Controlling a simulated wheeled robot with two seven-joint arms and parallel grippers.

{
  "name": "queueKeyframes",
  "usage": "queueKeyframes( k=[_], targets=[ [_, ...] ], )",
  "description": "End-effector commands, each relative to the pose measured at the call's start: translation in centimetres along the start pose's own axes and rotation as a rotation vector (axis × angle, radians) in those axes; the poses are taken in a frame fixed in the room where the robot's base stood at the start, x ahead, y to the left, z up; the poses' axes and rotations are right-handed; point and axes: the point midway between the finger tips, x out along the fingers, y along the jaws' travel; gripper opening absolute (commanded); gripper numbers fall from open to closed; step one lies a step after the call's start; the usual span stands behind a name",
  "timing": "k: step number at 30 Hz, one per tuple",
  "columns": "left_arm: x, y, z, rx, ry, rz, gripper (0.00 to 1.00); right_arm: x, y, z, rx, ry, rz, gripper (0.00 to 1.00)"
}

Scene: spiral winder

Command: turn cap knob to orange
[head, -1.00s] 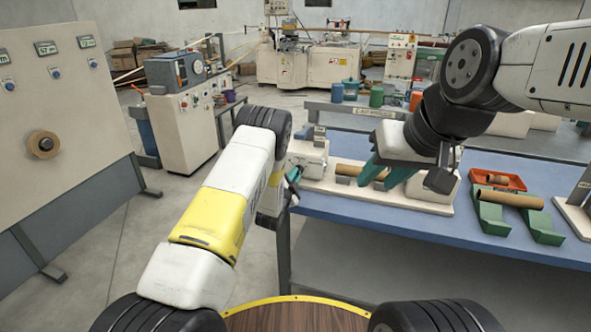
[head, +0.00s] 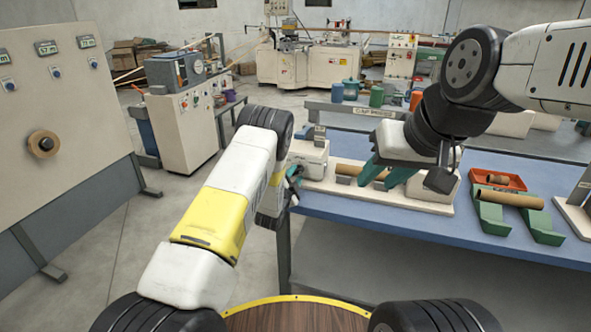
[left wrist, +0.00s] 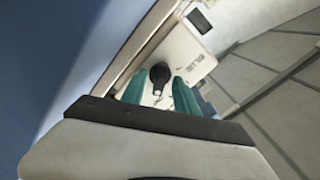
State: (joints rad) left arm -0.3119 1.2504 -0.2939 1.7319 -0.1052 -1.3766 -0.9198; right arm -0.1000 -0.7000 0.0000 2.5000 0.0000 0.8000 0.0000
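A black knob (left wrist: 159,74) sits on a pale panel (left wrist: 178,52) in the left wrist view; its narrow end points down in the picture. A label that seems to read BLUE is to its right; I cannot make out an orange mark. My left gripper (left wrist: 158,92) is open, its two green fingers on either side of the knob's lower end; contact is unclear. In the head view my left gripper (head: 293,182) is at the left end of the white machine (head: 312,152), partly hidden by my arm. My right gripper (head: 383,178) is open above the machine, by a brown tube (head: 350,170).
The machine stands on a blue table (head: 390,222). To the right are green supports (head: 492,216) with a brown tube (head: 510,198) and an orange tray (head: 518,183). Floor at the left is clear.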

Motion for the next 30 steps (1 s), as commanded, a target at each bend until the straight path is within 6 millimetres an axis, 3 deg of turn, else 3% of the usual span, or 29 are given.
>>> queueKeyframes(
  k=[5,16,30],
  targets=[
    [-1.3,0.0,0.0,0.0,-0.001,0.002,0.36,0.0,0.0,0.0,0.0,0.0,0.0,0.36],
    [-7.0,0.0,0.1,0.0,-0.001,0.002,0.36,0.0,0.0,0.0,0.0,0.0,0.0,0.36],
    [-7.7,-0.3,0.0,-0.005,-0.005,0.0,0.36,0.0,0.0,0.0,0.0,0.0,0.0,0.36]
  ],
)
